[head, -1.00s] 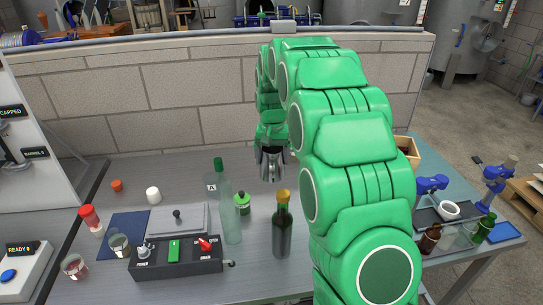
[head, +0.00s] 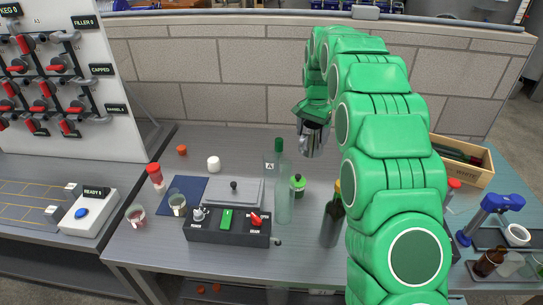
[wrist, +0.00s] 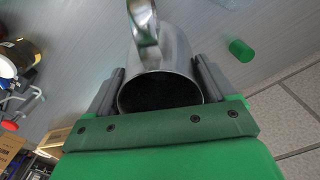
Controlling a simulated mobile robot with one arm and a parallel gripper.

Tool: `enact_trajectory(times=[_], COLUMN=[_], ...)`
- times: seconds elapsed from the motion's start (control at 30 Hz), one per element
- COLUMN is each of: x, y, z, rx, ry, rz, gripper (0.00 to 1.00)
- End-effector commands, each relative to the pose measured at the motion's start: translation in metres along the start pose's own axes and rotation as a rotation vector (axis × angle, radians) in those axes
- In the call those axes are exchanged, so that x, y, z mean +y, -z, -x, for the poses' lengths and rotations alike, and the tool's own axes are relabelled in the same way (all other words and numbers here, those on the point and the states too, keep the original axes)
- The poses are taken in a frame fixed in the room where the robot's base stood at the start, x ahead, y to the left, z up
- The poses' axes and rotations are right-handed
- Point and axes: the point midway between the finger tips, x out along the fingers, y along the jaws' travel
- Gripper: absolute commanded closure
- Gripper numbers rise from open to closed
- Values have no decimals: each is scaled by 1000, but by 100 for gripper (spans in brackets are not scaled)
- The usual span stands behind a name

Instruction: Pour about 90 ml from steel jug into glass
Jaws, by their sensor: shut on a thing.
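My gripper (head: 312,128) is shut on the steel jug (head: 310,142) and holds it high above the back of the table, behind the clear bottle. In the wrist view the jug (wrist: 160,62) sits between the two fingers, with its dark mouth facing the camera and its handle on the far side. I cannot tell how much is in it. A small glass (head: 178,206) stands at the dark blue mat (head: 190,184), left of and well in front of the jug. Another glass (head: 135,216), with reddish contents, stands to its left.
A red-capped shaker (head: 156,178) and a white cup (head: 213,163) stand near the mat.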

Motion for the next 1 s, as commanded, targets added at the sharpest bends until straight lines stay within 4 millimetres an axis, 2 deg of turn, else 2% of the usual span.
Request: enact_trajectory(times=[0.47, 1.0], x=[-72, -146], y=[3, -12], z=[-9, -22], rx=[1, 0], ry=[1, 0], rz=[-258, -554], gripper=[63, 63])
